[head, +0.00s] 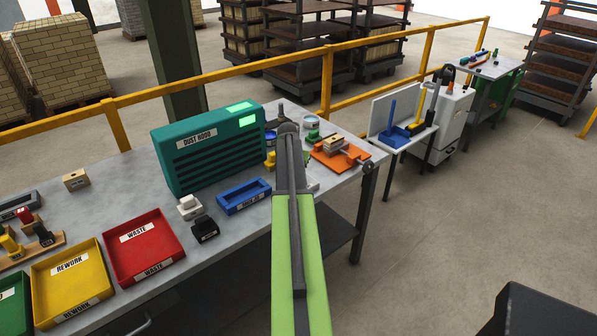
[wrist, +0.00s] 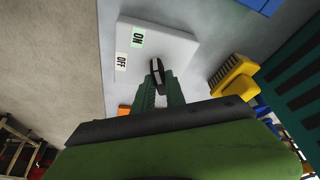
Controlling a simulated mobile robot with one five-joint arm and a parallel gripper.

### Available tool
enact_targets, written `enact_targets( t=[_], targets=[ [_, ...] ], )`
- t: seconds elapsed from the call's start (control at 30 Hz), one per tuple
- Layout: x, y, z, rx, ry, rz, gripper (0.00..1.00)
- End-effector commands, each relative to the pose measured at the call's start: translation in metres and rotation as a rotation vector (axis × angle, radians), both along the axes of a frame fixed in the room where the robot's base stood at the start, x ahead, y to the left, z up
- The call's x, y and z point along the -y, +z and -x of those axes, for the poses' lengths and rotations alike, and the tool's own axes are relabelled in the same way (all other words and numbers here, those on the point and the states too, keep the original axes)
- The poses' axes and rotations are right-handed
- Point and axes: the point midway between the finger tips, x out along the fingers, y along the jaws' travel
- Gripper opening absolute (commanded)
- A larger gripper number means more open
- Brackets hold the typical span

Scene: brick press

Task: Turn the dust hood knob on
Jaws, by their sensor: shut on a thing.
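In the wrist view, the dust hood knob (wrist: 156,72) is black with a pale stripe. It sits on a pale switch plate (wrist: 178,45) bearing a green ON label (wrist: 137,37) and a white OFF label (wrist: 122,63). The stripe's upper end points up and slightly left; I cannot tell its exact setting. My gripper (wrist: 159,88) has its green fingers on either side of the knob, shut on it. In the head view, the teal dust hood (head: 210,148) stands on the bench, and my arm hides the knob and fingertips.
A yellow brush-like thing (wrist: 233,80) lies right of the plate. On the bench are a blue tray (head: 244,197), a red waste tray (head: 145,246), a yellow rework tray (head: 70,282) and an orange fixture (head: 325,157).

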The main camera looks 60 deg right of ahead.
Motion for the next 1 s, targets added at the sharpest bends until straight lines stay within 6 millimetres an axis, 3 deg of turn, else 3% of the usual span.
enact_targets(
  t=[0.2,0.23,0.4,0.77,1.0],
  targets=[
    [0.002,0.000,0.002,-0.003,-0.003,0.003,0.00],
    [0.002,0.000,0.003,-0.003,-0.003,0.003,0.18],
    [0.001,0.000,0.002,-0.002,-0.002,0.001,0.37],
    [-0.001,0.004,0.001,-0.001,0.000,0.000,0.37],
    [-0.013,0.038,0.004,-0.001,0.001,0.000,0.37]
  ],
)
